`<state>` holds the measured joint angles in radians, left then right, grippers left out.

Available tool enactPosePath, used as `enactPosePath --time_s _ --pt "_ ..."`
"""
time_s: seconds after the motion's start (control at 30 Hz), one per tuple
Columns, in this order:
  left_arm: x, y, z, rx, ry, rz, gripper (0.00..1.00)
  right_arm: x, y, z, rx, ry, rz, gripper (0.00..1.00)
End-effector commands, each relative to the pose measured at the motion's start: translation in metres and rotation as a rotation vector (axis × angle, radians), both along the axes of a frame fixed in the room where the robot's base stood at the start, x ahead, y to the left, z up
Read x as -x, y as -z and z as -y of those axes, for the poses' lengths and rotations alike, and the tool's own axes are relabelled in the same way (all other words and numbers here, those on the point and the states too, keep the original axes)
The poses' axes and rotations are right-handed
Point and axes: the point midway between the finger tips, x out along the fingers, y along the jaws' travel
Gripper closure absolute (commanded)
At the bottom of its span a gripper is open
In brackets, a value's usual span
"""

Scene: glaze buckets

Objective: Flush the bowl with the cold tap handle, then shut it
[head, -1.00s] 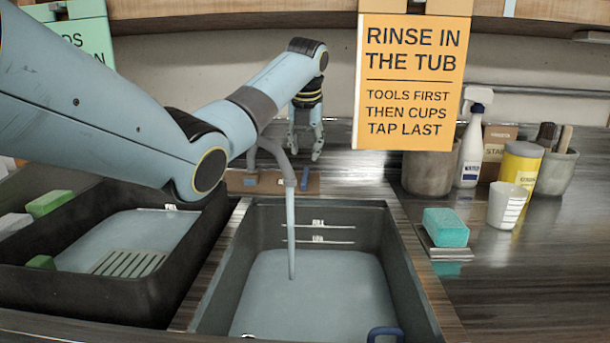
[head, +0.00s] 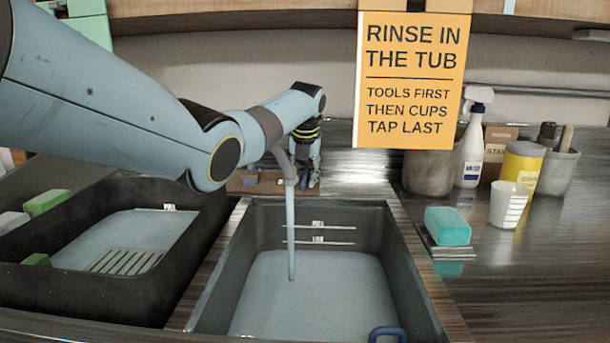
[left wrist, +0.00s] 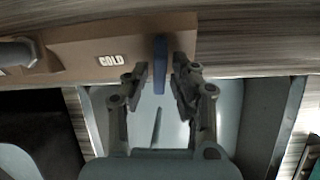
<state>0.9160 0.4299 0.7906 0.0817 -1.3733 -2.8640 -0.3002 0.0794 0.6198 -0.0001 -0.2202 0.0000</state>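The cold tap handle (left wrist: 160,62) is a blue lever on the brown tap block (left wrist: 75,42), right of the COLD label in the left wrist view. My left gripper (left wrist: 161,78) is open around the lever, one finger on each side, with small gaps showing. In the head view the left gripper (head: 304,180) is down at the right end of the block, and the lever is hard to make out there. The grey spout (head: 287,165) sends a pale stream (head: 291,235) into the bowl, a dark tub (head: 370,225) with a blue-grey bottom. My right gripper is out of view.
A dark tray (head: 90,290) with green blocks lies left of the tub. A teal sponge (head: 447,226), a white cup (head: 508,205), a spray bottle (head: 472,150) and a yellow can (head: 523,165) stand right. An orange sign (head: 412,80) hangs above. A blue handle (head: 387,333) shows at the tub's front.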

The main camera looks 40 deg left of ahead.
Motion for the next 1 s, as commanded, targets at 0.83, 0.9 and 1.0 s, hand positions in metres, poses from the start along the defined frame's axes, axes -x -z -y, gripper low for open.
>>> enactPosePath --time_s 0.83,0.9,1.0 --pt "0.000 0.000 0.000 -0.061 0.106 -0.050 0.84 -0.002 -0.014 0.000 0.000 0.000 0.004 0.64" --pt "0.000 0.000 0.000 -0.061 0.106 -0.050 0.75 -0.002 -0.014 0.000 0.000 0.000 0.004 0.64" --pt "0.000 0.000 0.000 -0.060 0.105 -0.050 0.64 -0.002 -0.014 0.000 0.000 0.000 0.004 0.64"
